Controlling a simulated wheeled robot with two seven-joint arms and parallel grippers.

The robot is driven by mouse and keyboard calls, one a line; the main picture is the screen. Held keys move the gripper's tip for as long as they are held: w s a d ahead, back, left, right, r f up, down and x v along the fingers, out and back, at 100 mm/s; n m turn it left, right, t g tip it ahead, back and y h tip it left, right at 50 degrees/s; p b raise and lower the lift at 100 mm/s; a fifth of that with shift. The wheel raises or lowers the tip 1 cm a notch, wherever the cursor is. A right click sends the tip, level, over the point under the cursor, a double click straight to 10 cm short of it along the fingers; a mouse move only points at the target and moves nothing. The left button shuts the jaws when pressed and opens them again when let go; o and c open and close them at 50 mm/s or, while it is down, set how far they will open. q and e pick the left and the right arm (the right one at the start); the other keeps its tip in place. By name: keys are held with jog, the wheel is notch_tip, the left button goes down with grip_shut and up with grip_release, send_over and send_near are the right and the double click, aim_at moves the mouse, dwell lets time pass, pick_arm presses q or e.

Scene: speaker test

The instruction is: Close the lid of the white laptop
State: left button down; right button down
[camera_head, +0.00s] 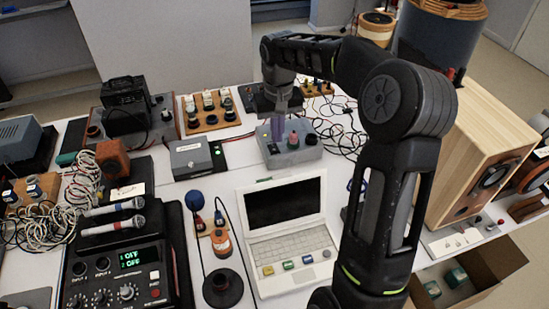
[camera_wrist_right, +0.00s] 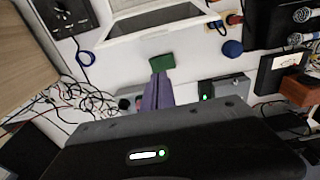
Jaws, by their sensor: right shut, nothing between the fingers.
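The white laptop (camera_head: 290,248) stands open in the middle of the white table. Its lid with a dark screen (camera_head: 284,206) is raised and leans back, away from the keyboard. In the right wrist view the laptop's white lid (camera_wrist_right: 150,36) shows at the top, partly cut off by the frame. My right gripper (camera_head: 277,132) is behind the lid, apart from it, over a grey box with knobs. Its purple fingers are shut and empty; they also show in the right wrist view (camera_wrist_right: 158,88). My left gripper is not in view.
A wooden speaker (camera_head: 485,165) is at the right. Black cables (camera_head: 340,135) lie at the back right.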

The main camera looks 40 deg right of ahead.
notch_tip(320, 180, down, 11)
jog(key=b, duration=0.6)
jog(key=s+r, duration=0.1)
jog(key=s+a+r, duration=0.1)
jog(key=s, duration=0.1)
